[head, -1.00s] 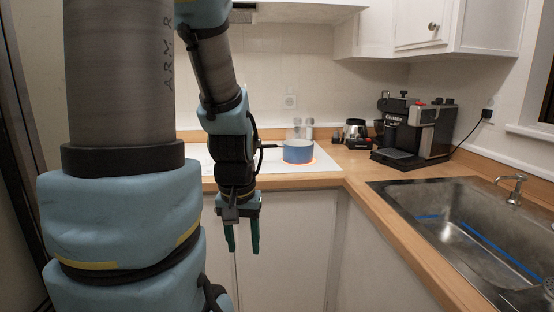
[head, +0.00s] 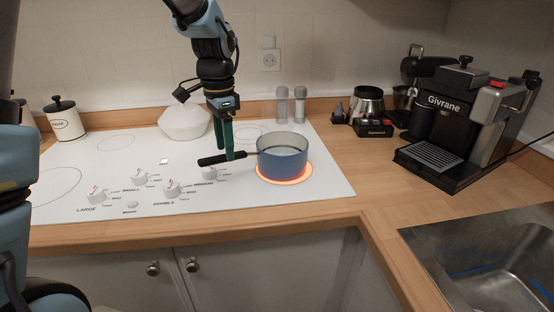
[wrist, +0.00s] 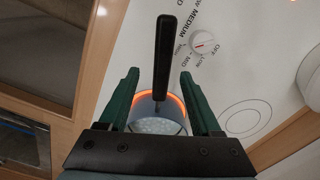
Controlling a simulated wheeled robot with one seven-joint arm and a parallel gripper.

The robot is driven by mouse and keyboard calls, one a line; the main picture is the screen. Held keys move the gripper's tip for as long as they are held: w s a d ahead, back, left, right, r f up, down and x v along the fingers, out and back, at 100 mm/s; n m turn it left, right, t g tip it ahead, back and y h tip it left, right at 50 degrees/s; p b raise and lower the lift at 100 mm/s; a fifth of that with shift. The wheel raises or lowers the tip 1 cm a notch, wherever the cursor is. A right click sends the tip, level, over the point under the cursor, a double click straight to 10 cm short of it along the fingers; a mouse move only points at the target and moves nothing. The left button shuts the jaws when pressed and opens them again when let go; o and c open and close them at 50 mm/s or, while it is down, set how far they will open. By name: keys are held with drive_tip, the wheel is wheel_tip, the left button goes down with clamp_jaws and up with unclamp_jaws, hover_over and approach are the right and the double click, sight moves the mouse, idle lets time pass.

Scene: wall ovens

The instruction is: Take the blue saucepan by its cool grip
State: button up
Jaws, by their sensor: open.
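The blue saucepan (head: 283,160) stands on a glowing orange burner (head: 284,180) at the right of the white cooktop. Its black grip (head: 214,159) points left, away from the burner. My gripper (head: 224,156) points down over the handle, with green fingers around its level. In the wrist view the black grip (wrist: 165,58) runs between the two open fingers of my gripper (wrist: 161,82), apart from both. The pan (wrist: 158,115) shows beyond the grip, partly hidden by the gripper's body.
Control knobs (head: 172,189) line the front of the white cooktop (head: 75,158). A white lidded dish (head: 185,124) stands behind the handle. Two shakers (head: 291,106) stand behind the pan. A coffee machine (head: 470,118) and a sink (head: 490,262) are at the right.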

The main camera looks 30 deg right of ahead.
drive_tip(key=shift+w+f, duration=0.25)
drive_tip(key=shift+f, duration=0.75)
drive_tip(key=shift+s+f+p, duration=0.1)
drive_tip(key=shift+f+p, duration=1.25)
drive_tip(key=shift+f, duration=1.45)
clamp_jaws()
